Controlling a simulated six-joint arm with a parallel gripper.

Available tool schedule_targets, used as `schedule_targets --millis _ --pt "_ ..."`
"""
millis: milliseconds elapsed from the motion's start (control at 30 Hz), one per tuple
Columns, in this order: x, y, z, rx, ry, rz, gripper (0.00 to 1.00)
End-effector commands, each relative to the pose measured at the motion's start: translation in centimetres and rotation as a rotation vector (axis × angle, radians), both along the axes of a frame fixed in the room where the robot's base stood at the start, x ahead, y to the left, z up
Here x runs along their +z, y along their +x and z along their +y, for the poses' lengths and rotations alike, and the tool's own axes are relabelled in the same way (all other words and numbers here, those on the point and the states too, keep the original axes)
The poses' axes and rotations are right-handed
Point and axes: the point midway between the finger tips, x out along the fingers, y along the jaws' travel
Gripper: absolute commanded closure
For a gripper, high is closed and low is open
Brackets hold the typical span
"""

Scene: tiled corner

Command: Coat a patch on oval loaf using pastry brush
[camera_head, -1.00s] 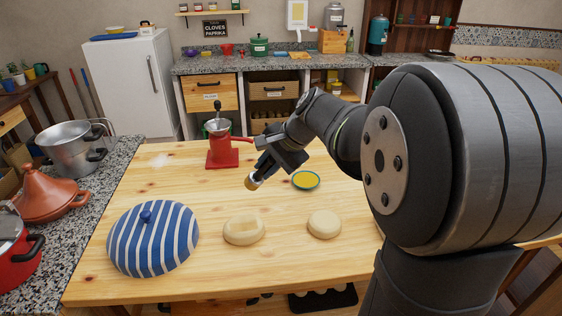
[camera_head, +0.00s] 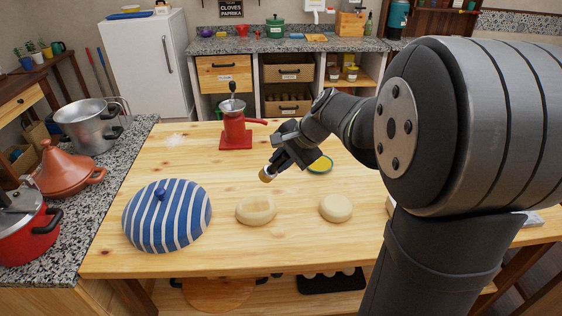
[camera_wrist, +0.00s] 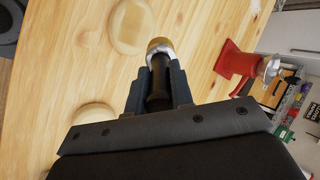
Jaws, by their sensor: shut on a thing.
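My gripper (camera_head: 284,157) is shut on the pastry brush (camera_head: 266,175), which has a dark handle, a pale collar and a tan tip pointing forward and down. In the wrist view the brush handle (camera_wrist: 158,88) sits between the fingers. A pale oval loaf (camera_head: 256,210) with a faint rectangular patch on top lies on the table, nearer the camera than the brush tip; it also shows in the wrist view (camera_wrist: 128,28). The tip looks apart from it. A second, plain rounder loaf (camera_head: 336,209) lies to its right. A teal-rimmed dish of yellow liquid (camera_head: 320,164) stands behind, partly hidden by my arm.
A blue-and-white striped dome (camera_head: 166,215) stands left of the loaves. A red grinder (camera_head: 236,132) with a side handle stands behind the brush. Pots and a tagine (camera_head: 66,172) crowd the left counter. The wooden table (camera_head: 215,258) is clear in front of the loaves.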

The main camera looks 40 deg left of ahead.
Motion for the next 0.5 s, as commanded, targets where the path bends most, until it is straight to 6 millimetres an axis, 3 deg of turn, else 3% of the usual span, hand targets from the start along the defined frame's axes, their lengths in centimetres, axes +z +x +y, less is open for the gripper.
schedule_targets --millis 500 --pt "-3.7 0.0 0.0 0.0 -0.001 0.002 1.0"
